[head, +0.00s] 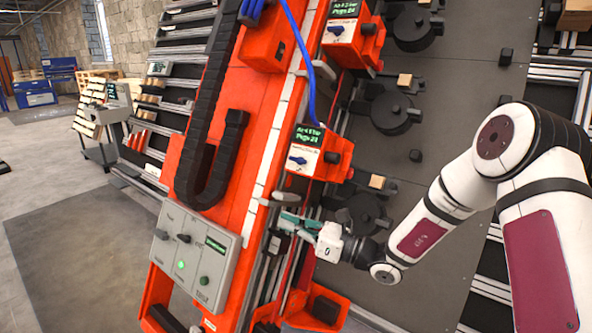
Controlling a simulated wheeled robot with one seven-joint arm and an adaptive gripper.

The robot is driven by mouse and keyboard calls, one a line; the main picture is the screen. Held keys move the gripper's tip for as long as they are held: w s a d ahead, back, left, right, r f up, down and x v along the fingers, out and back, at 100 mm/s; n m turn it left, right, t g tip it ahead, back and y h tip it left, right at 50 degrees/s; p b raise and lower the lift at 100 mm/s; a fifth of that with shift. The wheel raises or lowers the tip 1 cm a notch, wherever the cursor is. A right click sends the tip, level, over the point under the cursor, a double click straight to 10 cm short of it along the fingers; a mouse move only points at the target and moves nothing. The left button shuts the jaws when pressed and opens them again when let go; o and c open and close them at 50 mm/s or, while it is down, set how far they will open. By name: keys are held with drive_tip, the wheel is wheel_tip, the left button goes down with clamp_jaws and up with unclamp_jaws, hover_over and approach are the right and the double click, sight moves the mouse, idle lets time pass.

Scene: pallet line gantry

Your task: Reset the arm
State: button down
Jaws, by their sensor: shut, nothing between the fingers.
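My arm reaches in from the right of the head view, white with dark red panels. My gripper (290,222) is at its end, just right of the orange gantry beam (262,165). The gripper looks small and dark green, with its fingers shut and nothing seen between them. It is close to the grey rails beside the beam; I cannot tell whether it touches them. It is below an orange control box (318,152) with a green display and a blue knob.
A grey control panel (193,255) with a lit green button is at lower left. Black round fixtures (395,112) stand on the dark plate right of the beam. A blue cable hangs above. Open floor (75,250) lies to the left.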

drive_tip(key=s+r+n+g+h+p, duration=0.1)
drive_tip(key=s+r+n+g+h, duration=0.15)
drive_tip(key=s+r+n, duration=0.4)
drive_tip(key=s+r+n+g+h+p, duration=0.15)
drive_tip(key=s+n+g, duration=0.25)
drive_tip(key=s, duration=0.5)
drive_tip(key=s+r+n+g+h+p, duration=0.1)
drive_tip(key=s+r+n+g+h, duration=0.15)
drive_tip(key=s+n, duration=0.4)
drive_tip(key=s+d+r+n+t+h+p, duration=0.2)
drive_tip(key=s+d+r+n+h, duration=0.1)
drive_tip(key=s+d, duration=0.6)
drive_tip(key=s+d+r+n+t+h+p, duration=0.3)
drive_tip(key=s+d+r+h, duration=0.3)
drive_tip(key=d, duration=0.5)
drive_tip(key=s+n+h, duration=0.1)
drive_tip(key=s+h, duration=0.1)
drive_tip(key=s, duration=0.1)
drive_tip(key=shift+s+d+r+n, duration=0.2)
drive_tip(key=shift+s+n, duration=0.1)
drive_tip(key=shift+s, duration=0.1)
